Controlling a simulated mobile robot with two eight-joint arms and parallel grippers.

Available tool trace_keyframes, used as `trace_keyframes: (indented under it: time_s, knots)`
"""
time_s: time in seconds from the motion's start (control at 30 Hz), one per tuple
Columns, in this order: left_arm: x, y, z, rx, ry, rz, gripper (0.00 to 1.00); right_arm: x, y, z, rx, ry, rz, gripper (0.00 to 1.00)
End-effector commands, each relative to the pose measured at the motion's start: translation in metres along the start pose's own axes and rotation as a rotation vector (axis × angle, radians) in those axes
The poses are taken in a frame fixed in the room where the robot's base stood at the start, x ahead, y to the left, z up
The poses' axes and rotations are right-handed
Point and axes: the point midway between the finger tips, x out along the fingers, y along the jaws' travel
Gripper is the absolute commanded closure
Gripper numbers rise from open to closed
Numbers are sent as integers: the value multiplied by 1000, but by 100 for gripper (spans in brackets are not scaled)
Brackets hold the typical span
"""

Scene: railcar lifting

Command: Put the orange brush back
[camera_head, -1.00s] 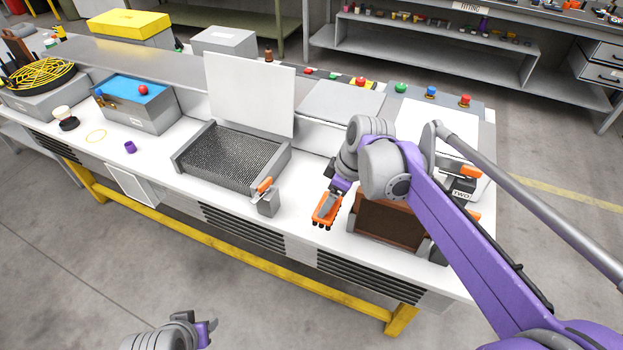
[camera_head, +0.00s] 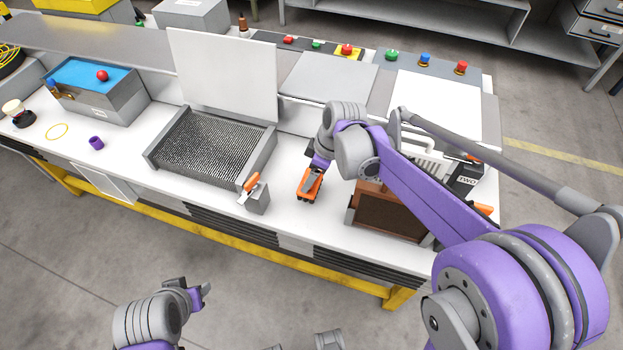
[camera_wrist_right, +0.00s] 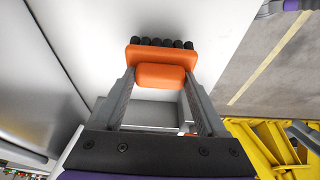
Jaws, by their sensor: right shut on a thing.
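The orange brush (camera_head: 311,184) has an orange body and several dark tufts. My right gripper (camera_head: 315,172) is shut on it, left of the brown box in the head view. In the right wrist view the brush (camera_wrist_right: 161,73) sits between the two grey fingers, tufts pointing away from the gripper. The brush is over the white bench top; whether it touches the top is unclear. My left gripper (camera_head: 193,295) is low in the head view, off the bench front and away from the brush; its finger opening is unclear.
A grey block with an orange-handled tool (camera_head: 257,198) stands left of the brush. Behind it is a mesh-topped tray (camera_head: 212,148) with an upright white panel (camera_head: 222,75). The brown box (camera_head: 388,215) is close on the right. A strip of white bench front is clear.

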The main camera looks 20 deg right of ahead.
Motion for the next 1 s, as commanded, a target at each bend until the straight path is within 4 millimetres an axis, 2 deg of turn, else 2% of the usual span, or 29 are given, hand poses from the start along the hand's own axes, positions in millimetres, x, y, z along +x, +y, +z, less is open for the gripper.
trace_keyframes:
  time_s: [0.03,0.17,0.53,0.57,0.6,0.7,1.0]
  knots:
    - [1,0,1,0,-1,0,55,8,0,2,0,0,0,78]
    - [2,0,2,0,-1,0,55,21,0,6,0,0,0,78]
    - [4,0,3,0,-2,0,55,25,0,8,0,0,0,78]
    - [4,0,3,0,-2,0,55,25,0,8,0,0,0,24]
    - [4,0,3,0,-2,0,55,24,0,8,0,0,0,17]
    - [4,0,3,0,-2,0,55,24,0,8,0,0,0,0]
    - [4,0,3,0,-2,0,55,24,0,8,0,0,0,0]
